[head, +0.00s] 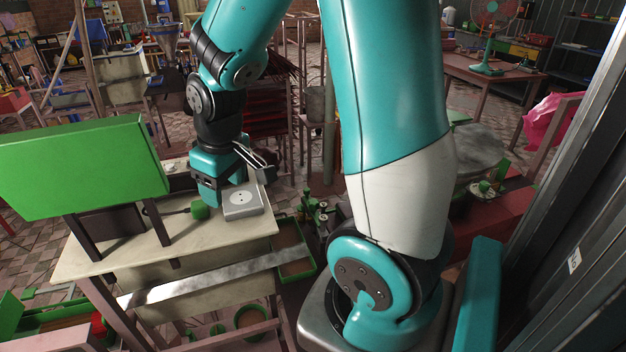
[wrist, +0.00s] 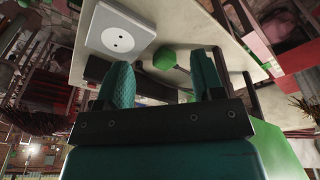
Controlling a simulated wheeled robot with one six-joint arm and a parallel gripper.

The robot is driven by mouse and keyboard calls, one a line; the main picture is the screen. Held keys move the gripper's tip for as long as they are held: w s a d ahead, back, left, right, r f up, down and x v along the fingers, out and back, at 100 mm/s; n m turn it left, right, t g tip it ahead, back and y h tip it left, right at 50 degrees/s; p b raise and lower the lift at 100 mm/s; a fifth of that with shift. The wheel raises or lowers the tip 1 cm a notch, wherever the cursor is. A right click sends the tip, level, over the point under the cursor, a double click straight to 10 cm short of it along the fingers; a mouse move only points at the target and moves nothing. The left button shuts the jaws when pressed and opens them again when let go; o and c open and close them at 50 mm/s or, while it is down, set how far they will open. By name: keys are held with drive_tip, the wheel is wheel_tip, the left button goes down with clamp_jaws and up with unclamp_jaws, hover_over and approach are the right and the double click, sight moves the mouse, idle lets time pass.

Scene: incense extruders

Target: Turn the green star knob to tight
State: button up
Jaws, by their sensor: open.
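No part that I can clearly make out as a star knob shows. A rounded green knob (head: 200,209) sits at the end of a dark rod on the pale bench, left of a grey box with a round socket-like face (head: 242,203). In the wrist view the green knob (wrist: 166,60) shows just beyond and between my fingertips, with the grey box (wrist: 120,36) at upper left; its lobes cannot be told. My gripper (head: 218,190) points down over the bench beside the knob and box. In the wrist view my gripper (wrist: 163,82) has its two teal fingers apart, with nothing between them.
A large green box (head: 80,165) stands on dark legs over the pale bench (head: 90,262), left of my gripper. Small green fittings (head: 312,207) are right of the bench. A red machine with a green part (head: 485,187) stands further right.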

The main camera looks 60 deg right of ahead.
drive_tip(key=w+d+f+n+g, duration=0.1)
drive_tip(key=w+d+f+n, duration=0.15)
drive_tip(key=d, duration=1.25)
drive_tip(key=n+g, duration=0.1)
drive_tip(key=n, duration=0.1)
hover_over(313, 202)
wheel_tip(313, 202, down, 4)
wheel_tip(313, 202, down, 17)
drive_tip(key=p, duration=0.4)
drive_tip(key=shift+d, duration=0.1)
drive_tip(key=c, duration=0.9)
